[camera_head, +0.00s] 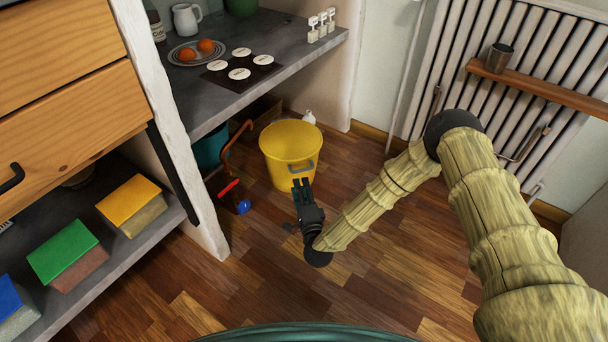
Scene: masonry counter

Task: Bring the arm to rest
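My arm, in a tan ribbed sleeve, reaches in from the right side of the head view and bends at a dark elbow. It ends in my gripper (302,187), which is dark and points away from me above the wooden floor. The gripper overlaps the lower front of a yellow bucket (290,146) in the picture; I cannot tell whether they touch. The fingers are small here, and I cannot tell whether they are open or shut. I see nothing clearly held in them.
A grey masonry counter (200,103) stands at the upper left, with a white post (180,130) in front. A lower shelf (158,228) holds colored-lid boxes. A cane (228,150) and blue ball (244,206) are left of the bucket. A radiator (450,70) is at right. Floor below is clear.

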